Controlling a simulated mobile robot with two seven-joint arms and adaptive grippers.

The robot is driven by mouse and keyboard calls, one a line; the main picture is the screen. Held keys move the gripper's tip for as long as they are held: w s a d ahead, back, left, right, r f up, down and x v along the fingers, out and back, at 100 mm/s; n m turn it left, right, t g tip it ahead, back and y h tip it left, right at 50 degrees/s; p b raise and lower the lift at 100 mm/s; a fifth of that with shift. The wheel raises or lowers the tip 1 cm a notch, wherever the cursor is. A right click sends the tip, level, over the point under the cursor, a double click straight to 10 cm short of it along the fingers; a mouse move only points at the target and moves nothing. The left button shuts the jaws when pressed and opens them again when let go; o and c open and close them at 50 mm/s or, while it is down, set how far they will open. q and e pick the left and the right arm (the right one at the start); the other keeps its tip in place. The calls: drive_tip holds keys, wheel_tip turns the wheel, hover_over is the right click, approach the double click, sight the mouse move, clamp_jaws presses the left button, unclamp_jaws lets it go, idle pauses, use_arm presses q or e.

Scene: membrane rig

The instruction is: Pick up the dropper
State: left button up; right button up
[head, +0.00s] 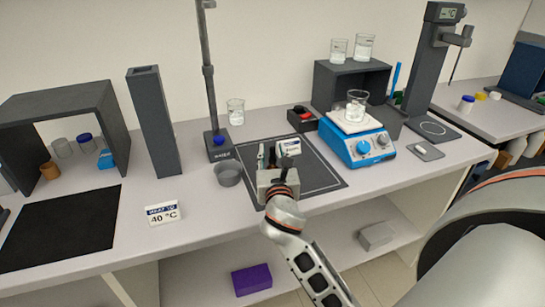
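My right gripper (274,158) is over the dark outlined mat (318,172) in the middle of the bench, pointing away from me. Its fingers are small and partly merge with a small white-and-dark labelled item (289,147) just beyond them. I cannot tell whether they are apart or closed on something. I cannot pick out the dropper with certainty. A slim blue upright item (396,77) stands behind the stirrer, and a red-and-black item (302,114) lies in a small dark tray. My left gripper is not in view.
A blue hotplate stirrer (362,144) with a beaker (356,104) stands right of the mat. A tall stand (209,75) and grey cup (228,174) are to its left. A "40 °C" card (162,213) stands near the front edge. The black mat (62,228) at left is clear.

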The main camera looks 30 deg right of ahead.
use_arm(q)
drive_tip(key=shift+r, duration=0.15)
use_arm(e)
drive_tip(key=c, duration=0.7)
drive_tip(key=shift+o, duration=0.2)
drive_tip(key=shift+r, duration=0.1)
drive_tip(key=shift+r, duration=0.2)
wheel_tip(320, 180, up, 6)
drive_tip(key=shift+r+p, duration=0.2)
drive_tip(key=shift+p, duration=0.75)
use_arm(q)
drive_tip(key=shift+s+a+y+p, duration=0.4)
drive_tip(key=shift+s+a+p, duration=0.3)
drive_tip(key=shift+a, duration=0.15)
use_arm(e)
wheel_tip(320, 180, up, 13)
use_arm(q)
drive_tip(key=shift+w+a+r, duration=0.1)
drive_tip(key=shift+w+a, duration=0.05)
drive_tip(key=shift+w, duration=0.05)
